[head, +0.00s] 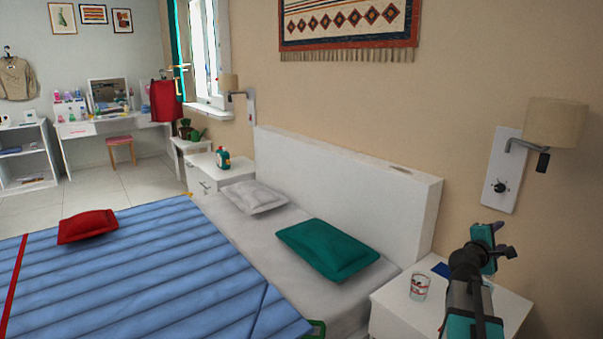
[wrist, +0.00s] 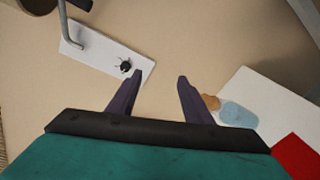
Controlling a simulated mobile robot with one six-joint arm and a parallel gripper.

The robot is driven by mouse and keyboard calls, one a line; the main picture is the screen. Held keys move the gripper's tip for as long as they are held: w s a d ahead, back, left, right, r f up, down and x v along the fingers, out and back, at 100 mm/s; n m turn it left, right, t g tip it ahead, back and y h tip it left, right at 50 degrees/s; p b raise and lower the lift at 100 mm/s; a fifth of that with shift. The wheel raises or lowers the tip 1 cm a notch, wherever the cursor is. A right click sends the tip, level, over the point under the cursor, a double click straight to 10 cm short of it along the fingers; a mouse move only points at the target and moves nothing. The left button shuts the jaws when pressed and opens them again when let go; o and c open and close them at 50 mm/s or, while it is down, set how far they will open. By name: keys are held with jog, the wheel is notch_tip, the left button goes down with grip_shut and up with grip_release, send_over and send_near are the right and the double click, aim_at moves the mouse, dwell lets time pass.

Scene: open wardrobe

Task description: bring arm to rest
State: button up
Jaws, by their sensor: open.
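My gripper (head: 507,240) is at the right of the head view, raised above the white nightstand (head: 388,306) and in front of the beige wall. In the wrist view my gripper (wrist: 160,76) has its two dark fingers apart, with only wall between them. It holds nothing. My arm covers part of the nightstand in the head view.
On the nightstand are a patterned glass (head: 419,286) and a dark blue item (head: 441,270). A wall lamp (head: 555,122) on a white plate (head: 503,165) is close above my gripper. The bed with its white headboard (head: 345,180) and green pillow (head: 327,250) lies left.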

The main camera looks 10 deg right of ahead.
jog(key=a+f+m+g+y, duration=0.2)
jog(key=a+f+m+y, duration=0.15)
jog(key=a+f, duration=0.9)
jog(key=a+f+m+g+y, duration=0.2)
jog(key=a+f+m+y, duration=0.15)
jog(key=a+f, duration=0.9)
jog(key=s+a+f+m+g+y, duration=0.1)
jog(key=s+a+f+g+y, duration=0.1)
jog(key=s+a+f, duration=0.5)
jog(key=s+a+f+m+g+y, duration=0.1)
jog(key=s+a+f+m+y, duration=0.15)
jog(key=a+f, duration=0.5)
jog(key=s+a+f+g+y, duration=0.25)
jog(key=s+a+f, duration=0.2)
jog(key=a, duration=0.45)
jog(key=s+f+g+p, duration=0.2)
jog(key=s+f, duration=0.3)
jog(key=s, duration=0.7)
jog(key=s+f+g+p, duration=0.3)
jog(key=s+f, duration=0.3)
jog(key=s, duration=0.7)
jog(key=shift+f+p, duration=0.25)
jog(key=shift+p, duration=0.55)
jog(key=shift+d, duration=0.1)
